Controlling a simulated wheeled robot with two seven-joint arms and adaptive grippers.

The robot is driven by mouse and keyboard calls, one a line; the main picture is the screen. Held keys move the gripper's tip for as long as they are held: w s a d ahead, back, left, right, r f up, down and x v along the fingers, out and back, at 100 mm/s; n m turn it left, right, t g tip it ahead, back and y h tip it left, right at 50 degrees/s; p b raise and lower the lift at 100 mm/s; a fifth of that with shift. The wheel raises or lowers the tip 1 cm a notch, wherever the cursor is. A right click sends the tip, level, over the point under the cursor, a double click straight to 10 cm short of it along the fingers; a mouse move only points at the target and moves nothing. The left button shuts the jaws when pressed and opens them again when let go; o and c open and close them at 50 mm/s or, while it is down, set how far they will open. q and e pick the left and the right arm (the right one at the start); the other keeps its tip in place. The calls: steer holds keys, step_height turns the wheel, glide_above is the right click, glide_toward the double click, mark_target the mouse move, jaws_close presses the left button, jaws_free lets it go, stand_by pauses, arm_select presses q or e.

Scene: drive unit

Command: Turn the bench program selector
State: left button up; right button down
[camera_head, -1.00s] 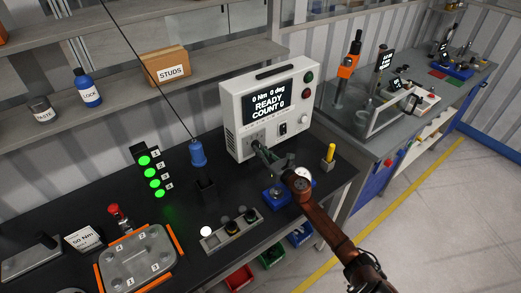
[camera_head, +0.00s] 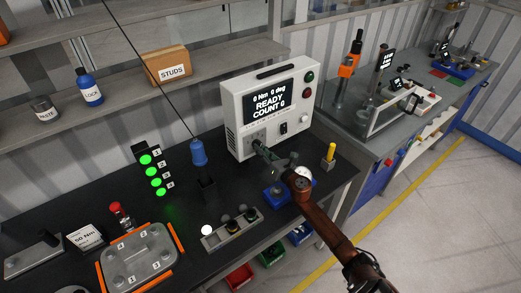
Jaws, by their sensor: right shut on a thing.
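The bench program unit is a white box (camera_head: 235,110) with a dark screen (camera_head: 268,101) reading "0 Nm 0 deg, READY, COUNT 0". It stands at the back of the black bench. My right gripper (camera_head: 259,146) reaches in from the lower right and its fingertips are at the lower left of the box's front. It is shut on the program selector there, which is mostly hidden behind the fingers. My left gripper is not in view.
A blue tool (camera_head: 197,153) hangs on a cable left of the box. A green-lit indicator post (camera_head: 152,173), a socket tray (camera_head: 230,231) and a clamped cover plate (camera_head: 138,262) stand on the bench. A yellow-handled item (camera_head: 329,155) stands right of my gripper.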

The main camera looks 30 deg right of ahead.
steer(key=c, duration=2)
jaws_free()
steer(key=shift+o, duration=0.2)
steer(key=s+d, duration=0.1)
steer(key=s, duration=1.1)
steer(key=shift+f, duration=0.1)
